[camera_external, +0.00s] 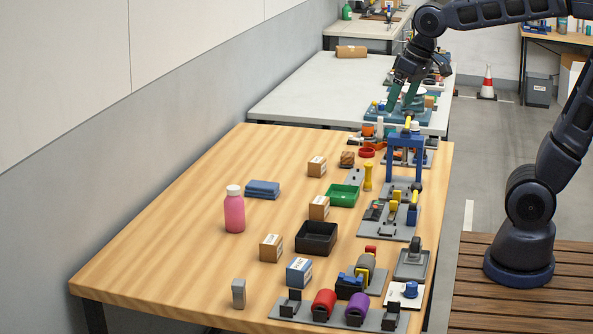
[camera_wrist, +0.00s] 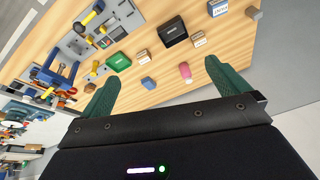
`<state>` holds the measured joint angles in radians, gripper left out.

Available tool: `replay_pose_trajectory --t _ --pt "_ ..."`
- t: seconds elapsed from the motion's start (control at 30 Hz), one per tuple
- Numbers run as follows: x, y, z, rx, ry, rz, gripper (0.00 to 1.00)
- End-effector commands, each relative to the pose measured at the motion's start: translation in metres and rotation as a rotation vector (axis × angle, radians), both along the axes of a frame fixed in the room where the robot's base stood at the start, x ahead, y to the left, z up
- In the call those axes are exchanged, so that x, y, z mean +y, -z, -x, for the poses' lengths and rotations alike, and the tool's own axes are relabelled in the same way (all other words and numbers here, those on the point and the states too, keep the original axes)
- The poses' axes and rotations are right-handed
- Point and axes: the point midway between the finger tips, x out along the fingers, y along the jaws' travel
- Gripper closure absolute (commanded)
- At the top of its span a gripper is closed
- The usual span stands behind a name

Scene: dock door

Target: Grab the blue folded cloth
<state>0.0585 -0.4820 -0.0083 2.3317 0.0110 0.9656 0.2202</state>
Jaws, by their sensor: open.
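The blue folded cloth (camera_external: 262,189) lies flat on the wooden table (camera_external: 180,215), toward its left side, just behind the pink bottle (camera_external: 234,212). In the wrist view the cloth (camera_wrist: 148,82) is small and shows between the two fingers, some distance away, near the pink bottle (camera_wrist: 185,72). My gripper (camera_external: 403,108) has green fingers, is open and empty, and is high up at the far right, well away from the cloth. In the wrist view my gripper (camera_wrist: 162,70) has its fingers spread wide.
Small boxes (camera_external: 317,166), a green tray (camera_external: 342,195) and a black tray (camera_external: 316,238) stand right of the cloth. A blue frame (camera_external: 405,150) rises at the table's right side. A wall runs along the left. The table around the cloth's left is clear.

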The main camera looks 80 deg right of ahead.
Motion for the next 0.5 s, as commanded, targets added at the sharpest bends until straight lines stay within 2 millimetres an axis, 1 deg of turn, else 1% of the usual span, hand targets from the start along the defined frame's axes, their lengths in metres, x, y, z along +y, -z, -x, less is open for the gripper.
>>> replay_pose_trajectory --t 0.03,0.27,0.5 --pt "-0.004 -0.001 -0.015 0.013 0.033 -0.010 0.00" --pt "-0.024 -0.004 -0.078 0.050 0.186 -0.054 0.00" --pt "-0.050 0.005 -0.144 0.089 0.346 -0.093 0.00"
